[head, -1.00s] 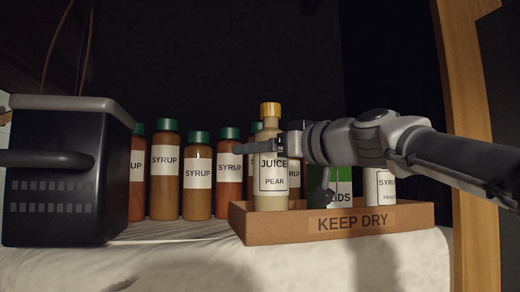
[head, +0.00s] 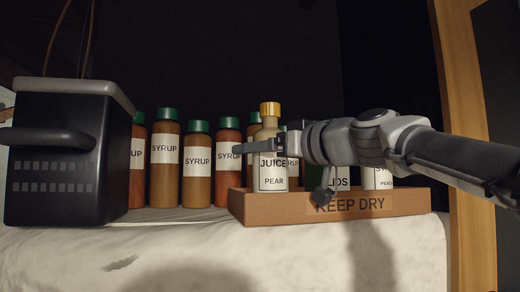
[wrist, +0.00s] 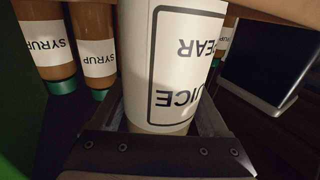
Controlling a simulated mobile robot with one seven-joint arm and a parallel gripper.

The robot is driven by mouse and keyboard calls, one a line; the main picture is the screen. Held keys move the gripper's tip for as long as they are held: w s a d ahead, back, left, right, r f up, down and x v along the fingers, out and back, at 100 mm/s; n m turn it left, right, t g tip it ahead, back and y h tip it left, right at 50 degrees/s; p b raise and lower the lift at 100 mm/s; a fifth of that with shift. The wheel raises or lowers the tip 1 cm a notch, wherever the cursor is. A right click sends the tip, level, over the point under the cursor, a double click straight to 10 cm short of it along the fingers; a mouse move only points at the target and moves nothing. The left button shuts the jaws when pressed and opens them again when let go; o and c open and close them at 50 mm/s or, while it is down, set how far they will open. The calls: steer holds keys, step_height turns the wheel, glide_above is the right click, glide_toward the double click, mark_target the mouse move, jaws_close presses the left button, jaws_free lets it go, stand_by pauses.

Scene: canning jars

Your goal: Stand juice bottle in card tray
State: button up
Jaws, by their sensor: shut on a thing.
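The juice bottle (head: 272,173) is upright, pale, with a yellow cap and a white "JUICE PEAR" label. My gripper (head: 264,147) comes in from the right and is shut on it just below the neck. In the wrist view the bottle (wrist: 178,60) appears upside down between the jaws (wrist: 165,135). The brown card tray (head: 270,210) is marked "KEEP DRY". The bottle is over the tray's left part, its lower end hidden behind the front wall. I cannot tell whether its base touches the tray floor.
A green-labelled item (head: 341,184) and a white-labelled syrup container (head: 379,178) stand in the tray's right part, partly behind my arm. Several green-capped syrup bottles (head: 197,175) stand behind and left. A dark box with a handle (head: 70,165) is at far left.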

steer(key=shift+a+f+b, duration=0.1)
steer(key=shift+f+b, duration=0.35)
steer(key=shift+f, duration=0.1)
steer(key=o, duration=1.5)
steer(key=shift+o, duration=0.2)
steer(key=shift+d+f, duration=0.15)
steer(key=shift+d, duration=0.1)
steer(key=b+v, duration=0.2)
steer(key=v, duration=1.5)
steer(key=shift+s+r+b, duration=0.2)
steer(key=shift+r+b, duration=0.1)
steer(key=shift+r, duration=0.1)
steer(key=shift+d, duration=0.1)
